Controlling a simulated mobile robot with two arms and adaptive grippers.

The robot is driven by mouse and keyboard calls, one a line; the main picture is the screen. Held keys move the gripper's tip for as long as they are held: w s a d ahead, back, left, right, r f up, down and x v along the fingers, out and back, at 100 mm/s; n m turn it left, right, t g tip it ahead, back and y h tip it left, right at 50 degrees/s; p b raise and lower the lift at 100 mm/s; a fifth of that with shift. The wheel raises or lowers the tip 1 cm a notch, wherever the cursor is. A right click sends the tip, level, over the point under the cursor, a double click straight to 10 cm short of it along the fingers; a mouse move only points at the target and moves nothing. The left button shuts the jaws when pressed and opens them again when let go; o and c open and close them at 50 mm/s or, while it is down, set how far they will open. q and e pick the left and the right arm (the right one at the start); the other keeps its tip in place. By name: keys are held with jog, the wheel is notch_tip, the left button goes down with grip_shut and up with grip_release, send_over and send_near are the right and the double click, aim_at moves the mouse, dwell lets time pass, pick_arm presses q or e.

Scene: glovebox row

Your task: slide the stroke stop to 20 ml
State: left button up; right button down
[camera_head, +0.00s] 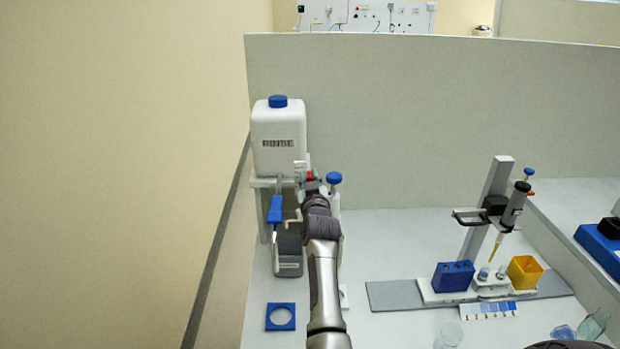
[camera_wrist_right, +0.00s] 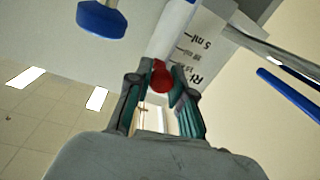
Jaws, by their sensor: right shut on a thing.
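The stroke stop is a small red piece (camera_head: 310,174) on the dispenser beside the rinse bottle. In the right wrist view the red stop (camera_wrist_right: 161,76) sits between the fingers of my right gripper (camera_wrist_right: 158,88), which is shut on it. A white scale plate (camera_wrist_right: 205,45) with a "5 ml" mark is beside it; the other marks are too small or blurred to read. In the head view my right gripper (camera_head: 312,184) is at the dispenser and hides much of it. A blue knob (camera_head: 334,178) stands just right. My left gripper is not seen.
The white RINSE bottle (camera_head: 278,140) with a blue cap stands behind. A blue lever (camera_head: 275,210) hangs at left. A pipette stand (camera_head: 490,200), blue block (camera_head: 453,276) and yellow box (camera_head: 524,271) are right. Bench between is clear.

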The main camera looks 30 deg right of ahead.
aim_at(310, 176)
jog(key=c, duration=1.2)
grip_release()
jog(key=shift+o, duration=0.9)
jog(key=shift+w+d+f, duration=0.1)
jog(key=shift+w, duration=0.05)
jog(key=shift+r, duration=0.25)
notch_tip(310, 176, up, 10)
jog(key=shift+f, duration=0.2)
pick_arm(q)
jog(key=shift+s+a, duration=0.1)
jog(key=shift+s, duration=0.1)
